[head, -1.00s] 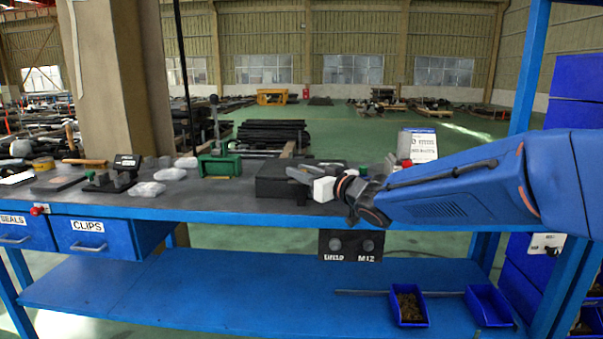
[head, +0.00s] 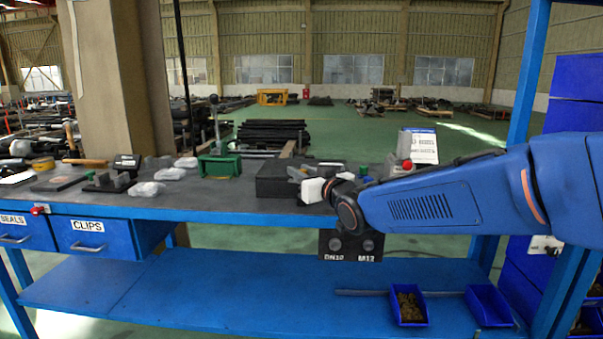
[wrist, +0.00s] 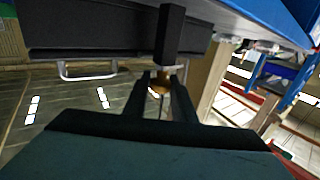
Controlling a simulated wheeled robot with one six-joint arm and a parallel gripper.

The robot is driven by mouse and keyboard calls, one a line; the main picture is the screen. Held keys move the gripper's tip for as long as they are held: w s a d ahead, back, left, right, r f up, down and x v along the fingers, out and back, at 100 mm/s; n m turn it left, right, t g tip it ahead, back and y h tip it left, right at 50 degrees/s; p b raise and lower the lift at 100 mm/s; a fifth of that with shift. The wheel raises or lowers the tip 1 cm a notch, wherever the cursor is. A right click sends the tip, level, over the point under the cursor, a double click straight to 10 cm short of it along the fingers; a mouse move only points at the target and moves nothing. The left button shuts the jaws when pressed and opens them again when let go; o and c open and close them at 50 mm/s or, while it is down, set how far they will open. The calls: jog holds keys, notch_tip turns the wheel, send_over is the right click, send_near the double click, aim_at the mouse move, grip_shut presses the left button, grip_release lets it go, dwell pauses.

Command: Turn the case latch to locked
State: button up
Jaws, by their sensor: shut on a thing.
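The black case (head: 275,182) stands on the grey bench top, just left of my arm's end. My gripper (head: 298,174) is at the case's right side; its white body hides part of that side. In the wrist view the case (wrist: 100,38) fills the upper left, with a dark upright bar, apparently the latch (wrist: 171,32), at its edge. My gripper (wrist: 162,80) has its dark fingers close together at the bar's lower end, shut on it. A small brass-coloured part shows between the fingers. The latch's exact angle and any lock marking cannot be made out.
A green clamp-like fixture (head: 220,165) stands left of the case. A white sign (head: 421,146) and a red knob (head: 407,164) are behind my arm. Small grey parts and bags lie on the bench's left. The bench's front edge runs below my wrist.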

jog(key=shift+m+t+h, duration=0.55)
jog(key=shift+m+h, duration=0.4)
jog(key=shift+h, duration=0.4)
jog(key=shift+m+t+h, duration=0.55)
jog(key=shift+m+h, duration=0.4)
jog(key=shift+h, duration=0.7)
jog(key=m+h, duration=0.2)
jog(key=h, duration=0.1)
jog(key=m+h, duration=0.2)
jog(key=h, duration=0.1)
jog(key=shift+a, duration=0.15)
jog(key=m+g+h, duration=0.1)
jog(key=m+h, duration=0.1)
jog(key=h, duration=0.2)
jog(key=m+g+h, duration=0.2)
jog(key=m+h, duration=0.1)
jog(key=shift+m+h, duration=0.3)
jog(key=shift+h, duration=0.1)
jog(key=shift+m+g+h, duration=0.9)
jog(key=shift+h, duration=0.2)
jog(key=shift+d+r+g, duration=0.1)
jog(key=shift+d+g, duration=0.1)
jog(key=shift+g, duration=0.1)
jog(key=o, duration=1)
jog(key=shift+o, duration=0.2)
